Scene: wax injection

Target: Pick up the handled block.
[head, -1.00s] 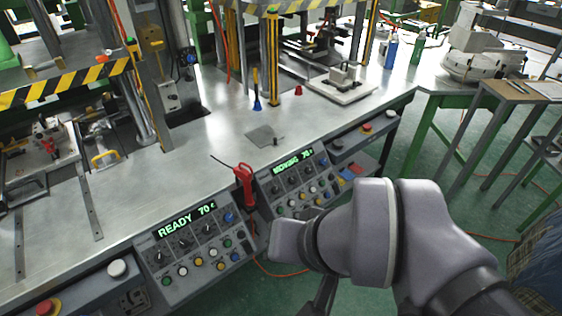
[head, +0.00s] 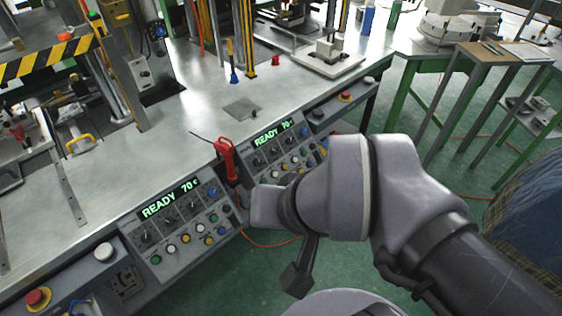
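A pale grey block with a handle-like top (head: 329,46) sits on a light flat plate (head: 345,66) at the back of the steel bench, right of centre in the head view. A yellow handle (head: 77,143) also shows on a metal part at the left of the bench; I cannot tell what it is fixed to. My grey arm crosses the lower right, in front of the bench. A dark piece (head: 299,278) hangs below its wrist, perhaps part of my gripper. Its fingertips cannot be made out, and no held object shows. The arm is well apart from the handled block.
Two control panels on the bench front read READY 70 (head: 171,199) and READY 70 (head: 273,135). A red tool (head: 226,158) stands between them. A flat grey plate (head: 242,108) lies mid-bench. A small wooden-topped table (head: 495,58) stands right. Green floor is open between.

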